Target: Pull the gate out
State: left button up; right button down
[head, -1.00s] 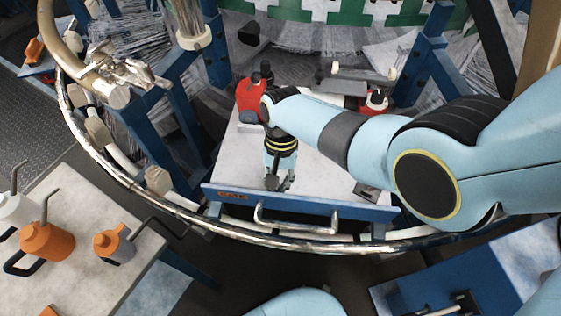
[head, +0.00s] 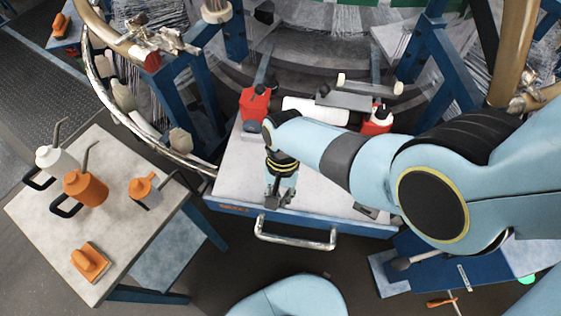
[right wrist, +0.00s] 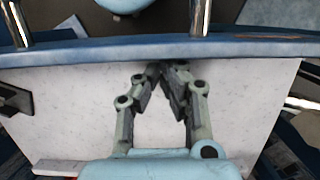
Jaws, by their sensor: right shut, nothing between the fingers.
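The gate (head: 330,197) is a pale-topped panel with a blue front edge and a chrome handle (head: 295,243). It stands out in front of the curved metal rail, its handle side toward me. My right gripper (head: 280,203) points down at the gate's top, just inside the blue front edge, left of the middle. In the right wrist view, the right gripper (right wrist: 163,70) is shut and empty, fingertips together close against the inner side of the gate's blue edge (right wrist: 90,58). I cannot tell whether they touch it. My left gripper is out of view.
A red can (head: 255,105), a white roll (head: 315,109) and a red-and-white bottle (head: 377,121) are at the gate's back. The curved rail (head: 130,128) runs left. A table (head: 125,235) with oil cans stands left; a blue bench (head: 480,262) right.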

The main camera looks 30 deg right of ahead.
jog(key=shift+s+a, duration=0.1)
jog(key=shift+s, duration=0.15)
